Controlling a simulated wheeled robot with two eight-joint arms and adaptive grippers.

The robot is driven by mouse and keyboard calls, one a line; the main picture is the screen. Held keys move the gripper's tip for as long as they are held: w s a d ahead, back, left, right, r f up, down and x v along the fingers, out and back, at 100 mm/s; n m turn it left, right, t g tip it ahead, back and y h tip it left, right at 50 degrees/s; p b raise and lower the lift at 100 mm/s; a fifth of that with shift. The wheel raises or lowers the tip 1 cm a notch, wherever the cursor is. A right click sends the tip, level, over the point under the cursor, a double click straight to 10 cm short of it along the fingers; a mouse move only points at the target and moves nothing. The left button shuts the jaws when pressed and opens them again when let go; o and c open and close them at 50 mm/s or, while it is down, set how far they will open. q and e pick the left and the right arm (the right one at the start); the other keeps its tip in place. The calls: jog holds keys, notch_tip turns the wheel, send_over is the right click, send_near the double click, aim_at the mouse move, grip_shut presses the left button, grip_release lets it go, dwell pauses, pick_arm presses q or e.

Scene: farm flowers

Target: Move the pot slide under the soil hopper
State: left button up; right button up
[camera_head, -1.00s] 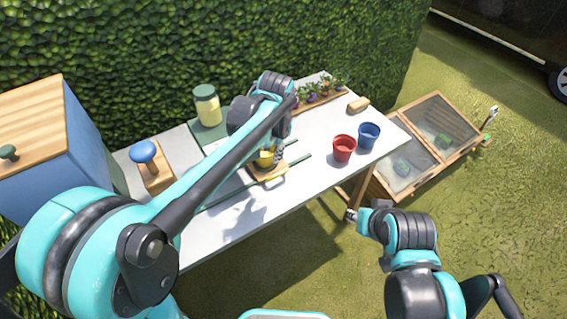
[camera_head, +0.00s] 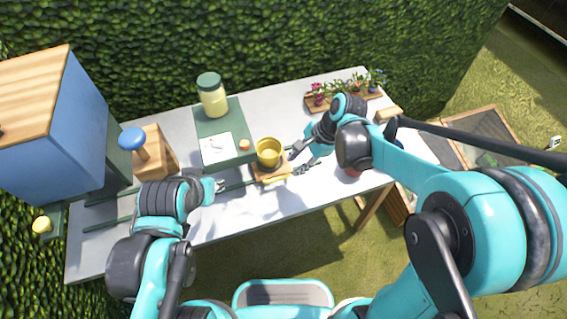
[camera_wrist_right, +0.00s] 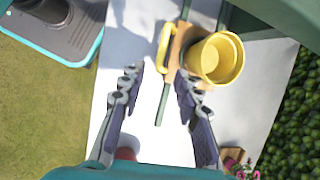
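The pot slide (camera_head: 262,178) is a small wooden board on dark green rails, with a yellow handle on its front side. A yellow pot (camera_head: 268,150) stands upright on it. In the right wrist view, the handle (camera_wrist_right: 163,47) and pot (camera_wrist_right: 216,60) lie just beyond my fingertips. My right gripper (camera_head: 298,163) is open and empty beside the slide's right end; its spread fingers (camera_wrist_right: 158,84) show in the wrist view. The soil hopper (camera_head: 78,130), a blue box with a wooden top, stands at the table's left end. My left gripper (camera_head: 217,186) is left of the slide, its opening unclear.
A wooden block with a blue knob (camera_head: 132,140) stands between hopper and slide, behind the rails. A lidded jar (camera_head: 212,100) and a flower tray (camera_head: 325,102) are at the back. A red pot (camera_head: 352,173) is mostly hidden under my right arm.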

aim_at(281, 177)
jog(key=b+x, duration=0.3)
jog(key=x, duration=0.5)
jog(key=shift+w+a, duration=0.1)
jog(key=shift+a, duration=0.1)
grip_shut()
